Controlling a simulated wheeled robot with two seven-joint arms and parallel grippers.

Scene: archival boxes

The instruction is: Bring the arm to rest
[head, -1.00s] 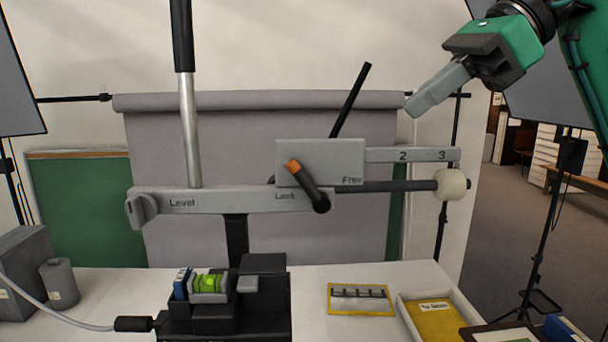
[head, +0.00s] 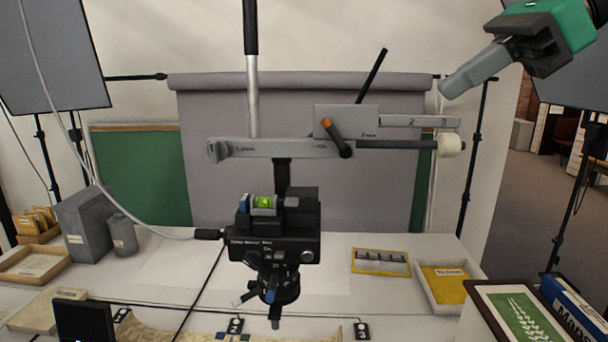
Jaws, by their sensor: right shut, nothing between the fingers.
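A grey balance arm (head: 275,148) marked "Level" near its left end lies about horizontal on a dark post. A grey plate (head: 356,113) on it carries a black lever with an orange tip (head: 327,124), tilted up to the left. A scale bar with numbers (head: 415,121) sticks out right of the plate. Below it a dark rod ends in a white round weight (head: 450,146). A black camera (head: 272,248) with a green bubble level (head: 264,203) is below the arm. My right gripper (head: 445,92) is shut and empty, seen above the weight. My left gripper is out of view.
On the white table are a grey box (head: 85,228), a yellow-framed strip (head: 380,270), a tray with a yellow folder (head: 424,295), and a framed fern picture (head: 490,326). Light panels (head: 56,55) stand at both sides. A cable (head: 70,140) runs to the camera.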

